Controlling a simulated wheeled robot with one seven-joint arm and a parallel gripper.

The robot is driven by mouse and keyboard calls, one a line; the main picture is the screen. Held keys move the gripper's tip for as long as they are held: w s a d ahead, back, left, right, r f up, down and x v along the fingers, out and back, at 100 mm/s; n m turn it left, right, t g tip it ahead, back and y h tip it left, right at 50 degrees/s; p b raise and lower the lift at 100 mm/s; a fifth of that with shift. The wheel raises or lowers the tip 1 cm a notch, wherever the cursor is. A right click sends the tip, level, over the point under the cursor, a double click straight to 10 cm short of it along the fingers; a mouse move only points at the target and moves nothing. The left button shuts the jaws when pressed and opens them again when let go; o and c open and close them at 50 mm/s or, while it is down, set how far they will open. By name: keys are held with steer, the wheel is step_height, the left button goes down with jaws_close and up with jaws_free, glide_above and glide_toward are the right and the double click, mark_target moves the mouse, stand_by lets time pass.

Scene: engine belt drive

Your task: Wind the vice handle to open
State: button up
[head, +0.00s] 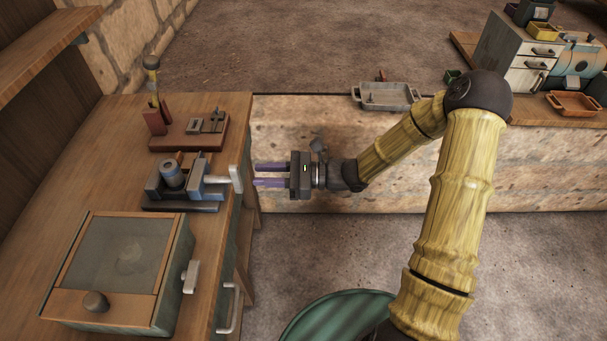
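The vice (180,205) stands on the wooden workbench, with a dark base and blue-grey jaws. A blue-grey cylinder (172,174) stands upright at its jaws; I cannot tell whether they grip it. A screw runs right from the vice to its pale handle (236,179), which overhangs the bench's right edge. My gripper (256,174) is just right of the handle and points left at it. Its two purple fingers are apart with nothing visible between them. The fingertips look close to the handle but not around it; I cannot tell whether they touch.
A glass-lidded box (120,262) with a knob and a side handle sits in front of the vice. A reddish-brown board (190,132) with small tools lies behind it. A metal tray (388,96) rests on the stone ledge.

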steer(key=d, duration=0.8)
steer(key=shift+s+d, duration=0.4)
steer(key=s+d+f+n+g+h, duration=0.3)
steer(key=s+f+n+g+h, duration=0.15)
steer(key=s+n+h, duration=0.6)
steer(key=d+r+n+t+h, duration=0.6)
steer(key=d+n+h, duration=0.1)
steer(key=d+n, duration=0.1)
steer(key=shift+d, duration=0.25)
steer(key=shift+h, duration=0.25)
